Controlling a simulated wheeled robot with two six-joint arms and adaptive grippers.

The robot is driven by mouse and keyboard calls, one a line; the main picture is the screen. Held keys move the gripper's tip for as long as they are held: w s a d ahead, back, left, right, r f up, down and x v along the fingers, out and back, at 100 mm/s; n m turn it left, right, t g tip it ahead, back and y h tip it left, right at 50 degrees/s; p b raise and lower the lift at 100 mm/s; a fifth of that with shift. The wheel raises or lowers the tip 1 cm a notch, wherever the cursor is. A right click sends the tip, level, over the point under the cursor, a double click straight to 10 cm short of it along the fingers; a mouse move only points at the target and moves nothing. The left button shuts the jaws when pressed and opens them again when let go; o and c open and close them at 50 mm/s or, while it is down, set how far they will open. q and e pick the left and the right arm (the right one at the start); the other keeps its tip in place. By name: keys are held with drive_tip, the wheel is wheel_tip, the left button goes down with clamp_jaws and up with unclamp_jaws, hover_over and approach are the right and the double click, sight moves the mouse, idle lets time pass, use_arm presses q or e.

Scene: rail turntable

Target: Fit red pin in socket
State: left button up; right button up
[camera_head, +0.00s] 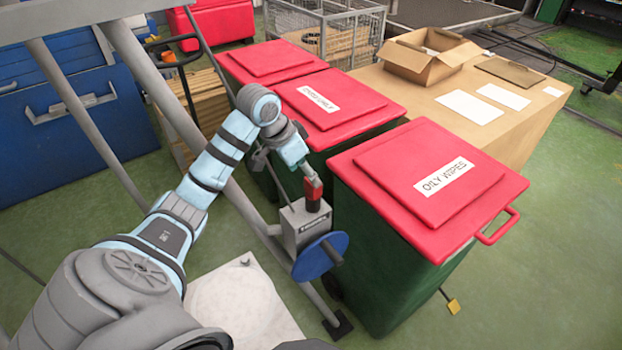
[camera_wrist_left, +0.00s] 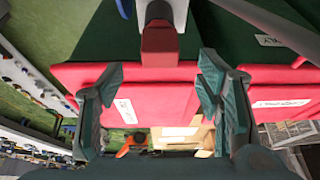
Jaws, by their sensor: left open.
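The red pin (camera_head: 313,188) stands upright on top of a grey box-like housing (camera_head: 303,225), with a dark part at its lower end. How deep it sits in the housing's socket cannot be told. My left gripper (camera_wrist_left: 158,68) is open, its two teal fingers spread apart. In the left wrist view the red pin (camera_wrist_left: 172,45) lies ahead between the fingertips, near the upper middle, with no visible finger contact. In the head view my left arm reaches down to just above the pin. My right gripper is not in view.
A blue wheel (camera_head: 320,257) is on the housing's front. A red-lidded bin (camera_head: 440,185) marked OILY WIPES stands close at its right, with more bins behind. A grey slanted rail (camera_head: 235,190) passes on the left. An open cardboard box (camera_head: 430,55) sits on a tan table.

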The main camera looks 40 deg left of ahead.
use_arm(q)
drive_tip(key=v, duration=0.6)
drive_tip(key=shift+s+r, duration=0.15)
drive_tip(key=shift+s, duration=0.05)
